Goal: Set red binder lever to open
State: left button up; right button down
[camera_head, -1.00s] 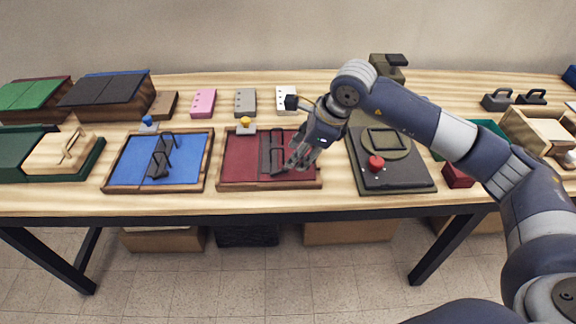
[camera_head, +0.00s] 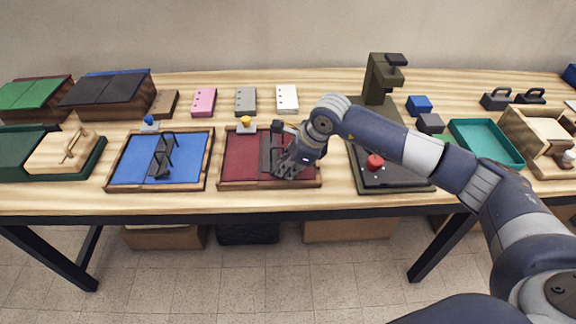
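The red binder (camera_head: 240,158) is a wooden-framed tray with a dark red inside, in the middle of the table. Its dark lever mechanism (camera_head: 266,152) runs front to back near its centre; my gripper partly hides it, so I cannot tell the lever's position. My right gripper (camera_head: 284,168) is low over the right half of the red binder, beside or touching the mechanism. Its fingers are dark and small here, and whether they are open or shut is unclear. My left gripper is out of view.
A blue binder (camera_head: 190,160) with a similar dark mechanism lies to the left. A dark press with a red knob (camera_head: 375,162) stands right, under my forearm. A yellow-topped piece (camera_head: 246,123) sits at the red binder's back edge. A teal tray (camera_head: 486,141) lies further right.

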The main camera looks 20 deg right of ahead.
aim_at(270, 175)
jog(key=shift+r, duration=0.1)
jog(key=shift+w+a+r+g+h, duration=0.2)
jog(key=shift+a+r+g+h, duration=0.25)
jog(key=shift+h, duration=0.55)
jog(key=shift+w+a+r+n+h, duration=0.2)
jog(key=shift+a+n+h, duration=0.15)
jog(key=shift+h, duration=0.45)
jog(key=shift+a+r+g+h+b, duration=0.15)
jog(key=shift+a+g+h+b, duration=0.25)
jog(key=shift+h, duration=0.5)
jog(key=shift+w+a+r+n+g+h+b, duration=0.25)
jog(key=shift+a+h+b, duration=0.25)
jog(key=shift+h+b, duration=0.6)
jog(key=shift+w+a+n+g+h+b, duration=0.1)
jog(key=shift+a+g+h+b, duration=0.35)
jog(key=shift+h, duration=0.95)
jog(key=shift+a+b, duration=0.1)
jog(key=shift+b, duration=0.2)
jog(key=c, duration=1.5)
grip_release()
jog(key=shift+c, duration=0.2)
